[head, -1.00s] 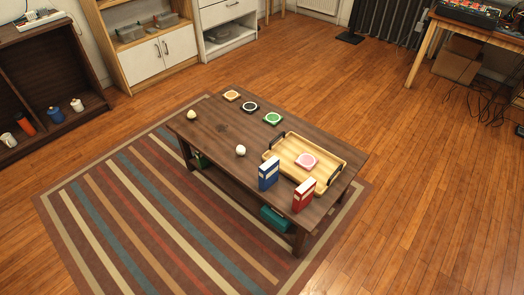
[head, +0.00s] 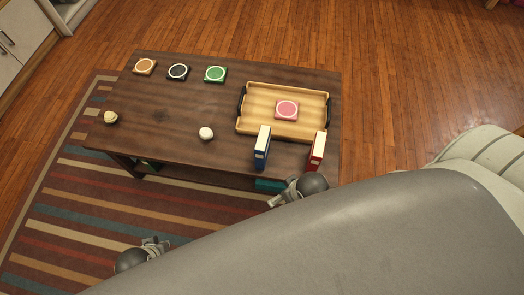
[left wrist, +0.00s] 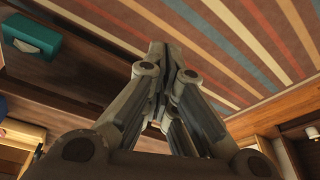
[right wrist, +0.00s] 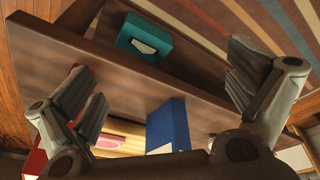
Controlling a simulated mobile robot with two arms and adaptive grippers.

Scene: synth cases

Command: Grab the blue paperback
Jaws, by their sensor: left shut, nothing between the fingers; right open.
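The blue paperback (head: 262,148) stands upright on the brown coffee table, just in front of the wooden tray. It also shows in the right wrist view (right wrist: 168,127), between the spread fingers but farther off and not touched. My right gripper (head: 284,194) is open and empty by the table's near edge, below the blue book in the head view; its fingers also show in the right wrist view (right wrist: 163,70). My left gripper (head: 153,247) is shut and empty over the striped rug, and its closed fingers show in the left wrist view (left wrist: 170,52).
A red book (head: 316,150) stands right of the blue one. The tray (head: 262,93) holds a pink coaster (head: 287,110). A white ball (head: 206,133) lies to the left. A teal object (right wrist: 145,38) sits on the lower shelf. My grey body hides the lower right.

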